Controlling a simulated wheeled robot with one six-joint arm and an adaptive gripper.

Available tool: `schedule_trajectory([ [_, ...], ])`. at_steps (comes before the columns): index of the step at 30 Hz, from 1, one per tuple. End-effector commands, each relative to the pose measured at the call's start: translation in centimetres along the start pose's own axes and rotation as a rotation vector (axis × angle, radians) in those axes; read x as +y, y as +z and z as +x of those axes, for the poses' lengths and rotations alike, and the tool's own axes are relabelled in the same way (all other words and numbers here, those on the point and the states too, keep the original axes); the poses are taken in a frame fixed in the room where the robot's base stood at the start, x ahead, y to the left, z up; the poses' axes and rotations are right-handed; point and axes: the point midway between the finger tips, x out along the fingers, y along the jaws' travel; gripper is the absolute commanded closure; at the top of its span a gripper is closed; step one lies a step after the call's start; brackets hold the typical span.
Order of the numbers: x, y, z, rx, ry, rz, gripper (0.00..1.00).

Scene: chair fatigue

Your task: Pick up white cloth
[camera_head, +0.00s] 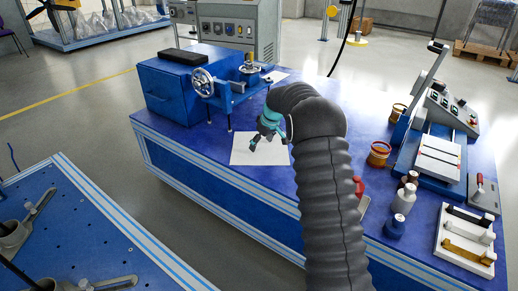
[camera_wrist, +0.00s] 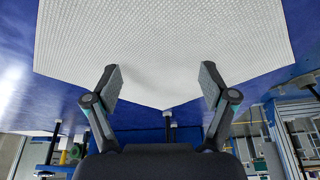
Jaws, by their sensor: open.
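The white cloth (camera_head: 246,155) lies flat on the blue workbench, in front of the blue machine with the handwheel. In the wrist view the cloth (camera_wrist: 165,45) fills the upper part and shows a fine woven texture. My gripper (camera_head: 265,142) is over the cloth's right part in the head view, and part of the cloth is hidden behind my arm. In the wrist view my gripper (camera_wrist: 160,85) has its two fingers spread wide apart with nothing between them but the cloth's surface beyond. I cannot tell whether the fingertips touch the cloth.
The blue machine with a handwheel (camera_head: 202,82) stands behind the cloth. To the right are a brown jar (camera_head: 379,153), small bottles (camera_head: 403,199), a tray with brushes (camera_head: 466,239) and a control device (camera_head: 452,110). The bench's front edge runs near the cloth.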

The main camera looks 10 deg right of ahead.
Motion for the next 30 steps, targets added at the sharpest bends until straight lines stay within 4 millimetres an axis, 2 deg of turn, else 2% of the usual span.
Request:
schedule_trajectory([
  [16, 0.0, 0.0, 0.8, 0.000, 0.000, 0.000, 0.18],
  [30, -0.1, 0.2, 1.0, -0.005, -0.004, 0.001, 0.77],
])
